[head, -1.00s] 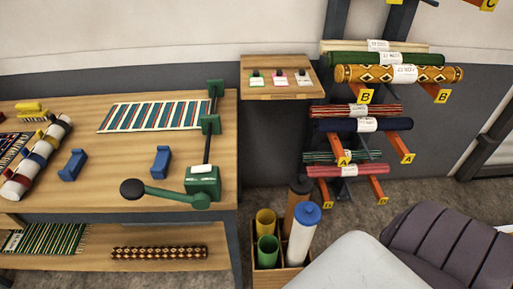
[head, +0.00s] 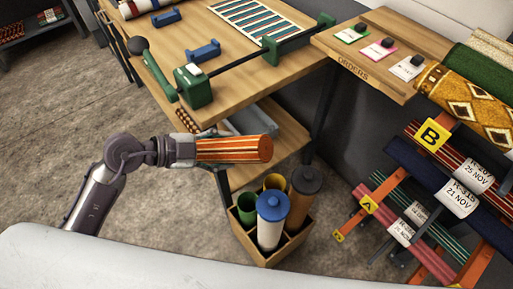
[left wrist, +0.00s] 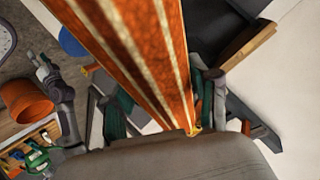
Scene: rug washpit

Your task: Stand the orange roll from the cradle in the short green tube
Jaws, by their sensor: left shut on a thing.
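My left gripper (head: 188,150) is shut on one end of the orange roll (head: 238,149), which has pale and dark stripes. The roll lies about level and points right, its free end in the air above and behind the wooden crate in the picture. In the left wrist view the roll (left wrist: 128,45) runs up from between the fingers (left wrist: 160,112). The short green tube (head: 248,208) stands in the crate's left part, its mouth open upward, below the roll and apart from it. Two blue cradle blocks (head: 203,51) on the bench are empty.
A rack with rolls and orange arms (head: 357,222) stands right. The bench (head: 240,75) is behind. Floor is clear left.

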